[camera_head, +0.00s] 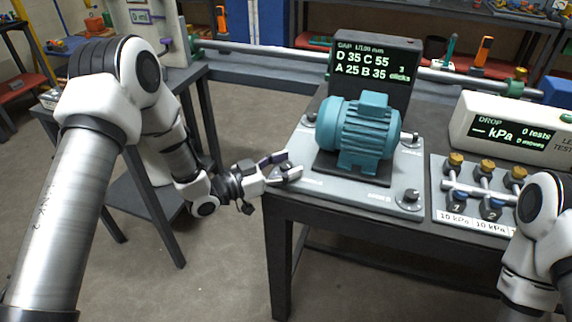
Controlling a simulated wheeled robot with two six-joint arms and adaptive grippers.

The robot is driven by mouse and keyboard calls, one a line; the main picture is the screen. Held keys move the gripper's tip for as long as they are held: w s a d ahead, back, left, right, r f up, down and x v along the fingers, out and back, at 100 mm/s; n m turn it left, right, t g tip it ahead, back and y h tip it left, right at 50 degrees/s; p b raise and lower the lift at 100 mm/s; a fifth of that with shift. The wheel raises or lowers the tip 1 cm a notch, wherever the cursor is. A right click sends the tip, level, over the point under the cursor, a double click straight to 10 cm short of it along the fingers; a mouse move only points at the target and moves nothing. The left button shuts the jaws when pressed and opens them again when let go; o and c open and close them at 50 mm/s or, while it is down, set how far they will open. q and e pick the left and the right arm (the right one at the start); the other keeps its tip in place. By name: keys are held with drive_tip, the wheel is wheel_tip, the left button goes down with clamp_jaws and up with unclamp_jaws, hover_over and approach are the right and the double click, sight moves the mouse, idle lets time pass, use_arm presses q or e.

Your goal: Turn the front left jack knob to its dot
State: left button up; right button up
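A teal motor (358,130) sits on a grey base plate (335,190) at the corner of the dark table. My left gripper (289,166) reaches in from the left at the plate's front left corner. Its fingers look spread apart. The front left jack knob is at or behind these fingers, and its dot cannot be made out; I cannot tell whether the fingers touch the knob. The front right jack knob (410,196) is in plain view. A dark display (372,72) behind the motor reads D 35, C 55, A 25, B 35 and 3 clicks. My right gripper is out of view.
My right arm covers the lower right. The floor before the table is clear.

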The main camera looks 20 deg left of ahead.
use_arm(q)
clamp_jaws()
